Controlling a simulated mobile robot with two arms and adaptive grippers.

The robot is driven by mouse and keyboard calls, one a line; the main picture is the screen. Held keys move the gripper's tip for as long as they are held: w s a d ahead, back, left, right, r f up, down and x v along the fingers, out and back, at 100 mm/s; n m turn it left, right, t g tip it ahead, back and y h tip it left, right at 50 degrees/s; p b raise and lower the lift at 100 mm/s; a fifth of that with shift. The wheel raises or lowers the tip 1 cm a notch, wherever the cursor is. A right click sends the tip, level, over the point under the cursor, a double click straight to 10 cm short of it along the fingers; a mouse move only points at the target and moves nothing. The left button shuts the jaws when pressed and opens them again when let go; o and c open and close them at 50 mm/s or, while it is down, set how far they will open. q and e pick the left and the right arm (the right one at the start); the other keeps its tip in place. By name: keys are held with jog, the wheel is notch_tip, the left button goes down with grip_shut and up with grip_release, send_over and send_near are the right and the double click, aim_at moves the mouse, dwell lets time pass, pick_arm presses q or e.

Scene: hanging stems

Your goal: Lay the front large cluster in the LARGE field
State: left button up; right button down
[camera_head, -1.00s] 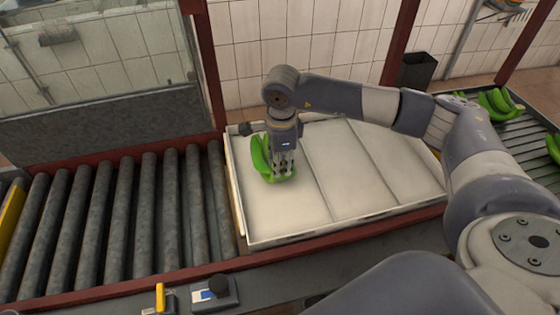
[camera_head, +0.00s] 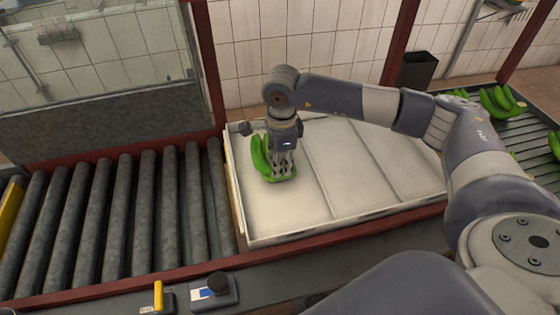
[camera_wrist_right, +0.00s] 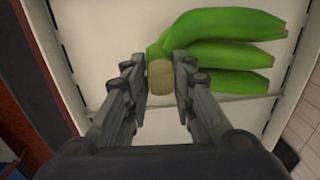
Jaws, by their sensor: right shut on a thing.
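A green banana cluster (camera_head: 260,152) is in the left field of the white tray (camera_head: 330,225), toward its back, in the head view. My right gripper (camera_head: 281,170) points down over it and is shut on its cut stem end. In the right wrist view the cluster (camera_wrist_right: 226,52) spreads to the right with several fingers, and its pale stem end (camera_wrist_right: 160,78) sits between the fingertips of the gripper (camera_wrist_right: 160,86). The cluster looks to be at the tray floor; exact contact is hidden. My left gripper is out of view.
Thin dividers split the tray into fields; the middle and right ones are empty. A roller conveyor (camera_head: 120,215) lies left. More green clusters (camera_head: 500,101) lie on the rollers at the right. A dark bin (camera_head: 416,71) stands behind the tray. A control box (camera_head: 213,294) is in front.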

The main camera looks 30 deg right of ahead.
jog(key=c, duration=1.2)
grip_release()
jog(key=shift+r, duration=0.1)
jog(key=shift+c, duration=0.2)
